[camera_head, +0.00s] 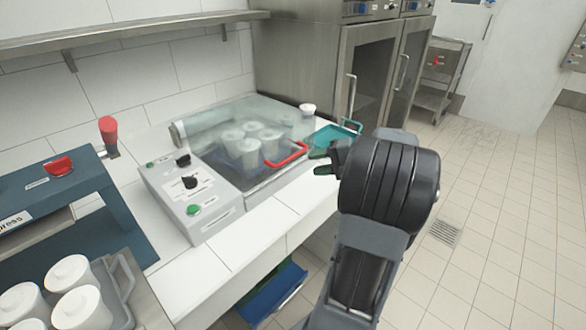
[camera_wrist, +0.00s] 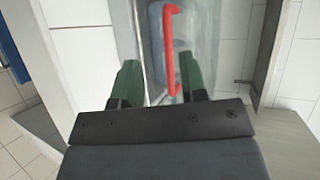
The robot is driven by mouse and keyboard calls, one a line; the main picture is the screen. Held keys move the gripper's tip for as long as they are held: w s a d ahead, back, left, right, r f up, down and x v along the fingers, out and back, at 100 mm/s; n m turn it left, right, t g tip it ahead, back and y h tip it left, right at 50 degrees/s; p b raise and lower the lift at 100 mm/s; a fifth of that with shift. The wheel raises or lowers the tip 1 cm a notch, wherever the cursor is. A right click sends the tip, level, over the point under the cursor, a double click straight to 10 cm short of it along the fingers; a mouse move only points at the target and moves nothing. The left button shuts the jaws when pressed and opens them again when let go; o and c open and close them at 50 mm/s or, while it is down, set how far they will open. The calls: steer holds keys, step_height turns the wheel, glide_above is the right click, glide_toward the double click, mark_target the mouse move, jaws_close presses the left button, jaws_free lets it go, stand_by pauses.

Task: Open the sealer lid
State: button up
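The sealer (camera_head: 190,187) is a grey box on the white counter with knobs and green buttons on its front panel. Its clear lid (camera_head: 210,118) appears to be down over several white cups (camera_head: 241,150). The lid's red handle (camera_head: 288,156) is at its right end. My gripper (camera_head: 320,162) is just right of the handle, apart from it in the head view. In the wrist view, my gripper (camera_wrist: 158,75) has its two green fingers spread and empty, with the red handle (camera_wrist: 170,50) showing ahead between them, closer to the right finger.
A teal tray (camera_head: 347,126) and a small white cup (camera_head: 308,109) are behind my gripper. A blue press (camera_head: 85,190) and a tray of white cups (camera_head: 78,305) stand at the left. A steel shelf (camera_head: 110,32) hangs above.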

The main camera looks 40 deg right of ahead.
mark_target(295, 157)
steer(key=s+d+m+t, duration=0.1)
steer(key=d+t, duration=0.2)
steer(key=d, duration=0.2)
steer(key=x, duration=0.8)
steer(key=f+x, duration=0.1)
steer(key=x, duration=0.4)
steer(key=shift+d+f, duration=0.1)
steer(key=shift+d, duration=0.05)
jaws_close()
steer(key=shift+p, duration=0.3)
